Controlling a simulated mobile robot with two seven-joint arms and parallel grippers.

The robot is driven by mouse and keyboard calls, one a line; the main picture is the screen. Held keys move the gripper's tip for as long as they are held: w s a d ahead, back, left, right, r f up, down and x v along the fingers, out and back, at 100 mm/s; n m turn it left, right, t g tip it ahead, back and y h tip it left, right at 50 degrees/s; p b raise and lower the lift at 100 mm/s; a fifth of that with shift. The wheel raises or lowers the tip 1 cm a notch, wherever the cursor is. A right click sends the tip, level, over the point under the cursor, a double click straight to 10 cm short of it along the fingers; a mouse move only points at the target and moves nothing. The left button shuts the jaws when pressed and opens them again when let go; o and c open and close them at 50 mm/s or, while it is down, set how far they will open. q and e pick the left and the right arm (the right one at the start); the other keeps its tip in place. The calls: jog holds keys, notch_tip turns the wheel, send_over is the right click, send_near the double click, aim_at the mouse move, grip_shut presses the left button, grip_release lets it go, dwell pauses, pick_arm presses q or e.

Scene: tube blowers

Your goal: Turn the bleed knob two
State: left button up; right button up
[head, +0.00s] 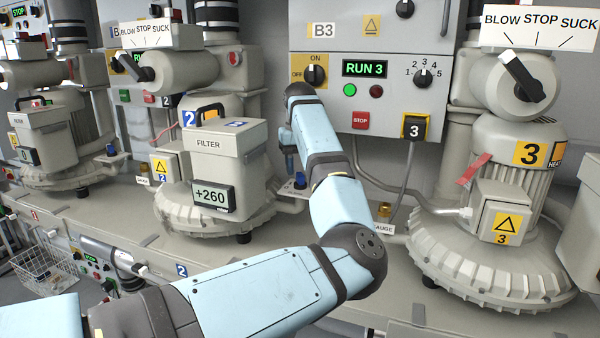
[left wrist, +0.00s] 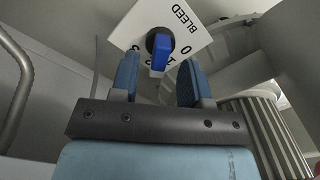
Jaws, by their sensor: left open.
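The bleed knob two (head: 299,180) is a small blue knob on the pipe to the right of blower two's filter box. In the left wrist view the blue knob (left wrist: 161,50) sits on a black hub on a white plate (left wrist: 136,30) marked BLEED. My left gripper (head: 290,163) is just above the knob in the head view, partly hidden by my own arm. In the left wrist view the gripper (left wrist: 160,80) is open, with one blue finger on each side of the knob's line. I cannot tell whether a finger touches the knob. My right gripper is not in view.
The control panel (head: 330,110) reading RUN 3 is behind my arm. Blower three (head: 500,250) stands at the right. A ribbed grey housing (left wrist: 262,130) is right of the gripper.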

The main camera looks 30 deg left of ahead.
pick_arm(q)
jog(key=shift+f, duration=1.05)
grip_shut()
jog(key=shift+m, duration=0.3)
jog(key=m, duration=0.3)
jog(key=shift+d+m, duration=0.1)
jog(key=shift+m, duration=2.3)
